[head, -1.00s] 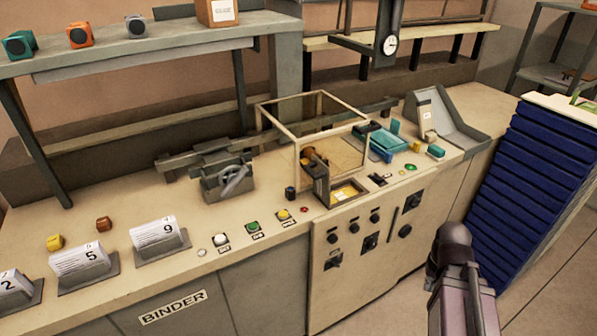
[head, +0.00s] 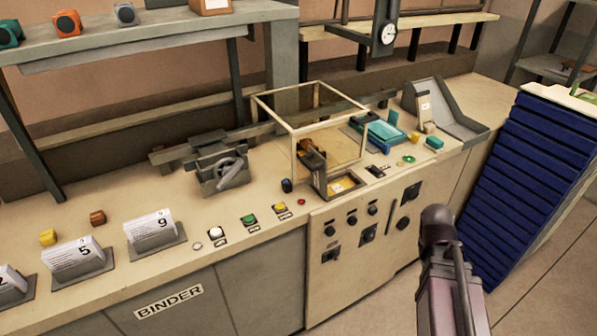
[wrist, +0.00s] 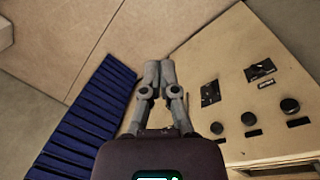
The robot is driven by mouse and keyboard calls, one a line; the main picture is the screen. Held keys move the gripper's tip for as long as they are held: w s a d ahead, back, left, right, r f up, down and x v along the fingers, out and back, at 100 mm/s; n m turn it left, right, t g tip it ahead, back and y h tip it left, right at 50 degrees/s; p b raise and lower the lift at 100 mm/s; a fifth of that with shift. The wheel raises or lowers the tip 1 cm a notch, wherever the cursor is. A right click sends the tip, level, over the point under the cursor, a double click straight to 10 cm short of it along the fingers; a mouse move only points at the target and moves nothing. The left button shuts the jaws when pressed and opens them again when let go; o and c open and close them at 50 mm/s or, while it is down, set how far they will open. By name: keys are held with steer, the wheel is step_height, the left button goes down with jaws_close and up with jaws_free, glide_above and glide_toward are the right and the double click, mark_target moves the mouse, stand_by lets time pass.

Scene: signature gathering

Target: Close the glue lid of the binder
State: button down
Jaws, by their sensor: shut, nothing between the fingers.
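The binder (head: 150,318) is a long cream-topped bench with a "BINDER" label on its front. On its top stands an open box frame (head: 293,108) of pale bars. At its front corner is a dark-edged opening (head: 342,186) with yellow inside, beside an upright dark and brown part (head: 313,155). I cannot tell for certain which part is the glue lid. In the wrist view my gripper (wrist: 160,68) is shut and empty, its fingers together in front of the binder's front panel (wrist: 232,85). In the head view my arm is low at the right, and the fingertips are not distinguishable.
Green, yellow and white buttons (head: 249,219) line the bench edge. A grey clamp (head: 222,165) stands left of the frame, and a teal tray (head: 384,132) right of it. A blue ribbed stack (head: 525,175) stands at the right.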

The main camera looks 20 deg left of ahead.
steer(key=w+a+n+t+h+b, duration=0.25)
steer(key=w+a+h, duration=0.25)
steer(key=w+a, duration=0.3)
steer(key=n+t+h+b, duration=0.6)
steer(key=t+b, duration=0.1)
steer(key=t, duration=0.5)
glide_toward(306, 166)
steer(key=r+v, duration=0.1)
steer(key=v, duration=0.5)
steer(key=shift+s+a+f, duration=0.15)
steer(key=shift+f, duration=0.3)
steer(key=shift+p, duration=0.3)
steer(key=p+x, duration=0.1)
steer(key=x, duration=1.3)
steer(key=shift+f, duration=0.2)
